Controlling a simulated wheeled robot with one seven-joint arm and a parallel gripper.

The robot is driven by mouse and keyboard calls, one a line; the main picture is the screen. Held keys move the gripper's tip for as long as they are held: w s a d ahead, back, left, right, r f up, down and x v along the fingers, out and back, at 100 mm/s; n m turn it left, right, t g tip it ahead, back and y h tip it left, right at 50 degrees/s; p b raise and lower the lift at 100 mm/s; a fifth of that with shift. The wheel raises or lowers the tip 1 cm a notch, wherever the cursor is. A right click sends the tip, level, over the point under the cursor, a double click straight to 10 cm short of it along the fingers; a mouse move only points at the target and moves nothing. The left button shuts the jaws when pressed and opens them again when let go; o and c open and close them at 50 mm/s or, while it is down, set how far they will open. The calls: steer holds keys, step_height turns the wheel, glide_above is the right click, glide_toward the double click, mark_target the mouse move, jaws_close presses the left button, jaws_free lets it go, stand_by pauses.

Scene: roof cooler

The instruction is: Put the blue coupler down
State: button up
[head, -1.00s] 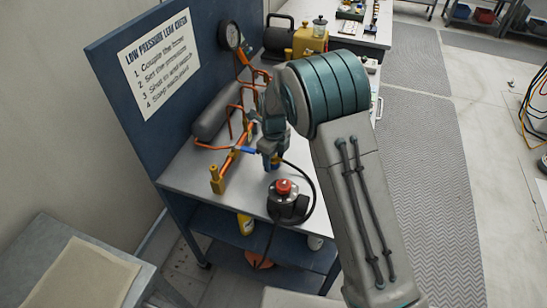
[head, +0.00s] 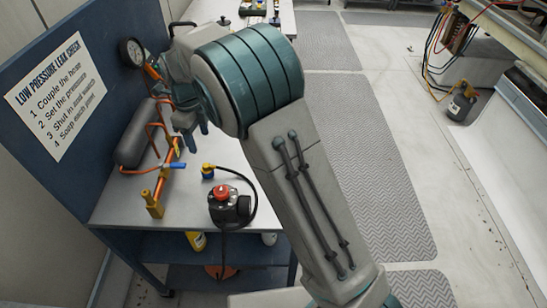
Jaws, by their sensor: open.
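The blue coupler (head: 208,173), with a yellow part beside it, lies on the grey bench top at the end of a black hose. The hose curves down to a black device with a red knob (head: 226,200). My gripper (head: 192,134) is open and empty, up and left of the coupler and apart from it. My arm partly hides the gripper.
Orange pipework (head: 162,170) with a blue lever and a brass end stands left of the coupler. A grey cylinder (head: 135,133), a pressure gauge (head: 132,52) and a blue sign board (head: 85,40) are behind it. Bare bench top lies around the coupler.

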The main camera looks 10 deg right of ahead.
steer(key=s+d+r+n+t, duration=0.1)
steer(key=s+d+r+n, duration=0.45)
steer(key=d, duration=0.35)
steer(key=s+d+r+n, duration=0.4)
steer(key=s+d+n, duration=0.15)
steer(key=d, duration=0.35)
steer(key=s+d+f+n+t, duration=0.2)
steer(key=s+d+n, duration=0.7)
steer(key=s, duration=0.5)
steer(key=n, duration=0.2)
steer(key=shift+n, duration=0.4)
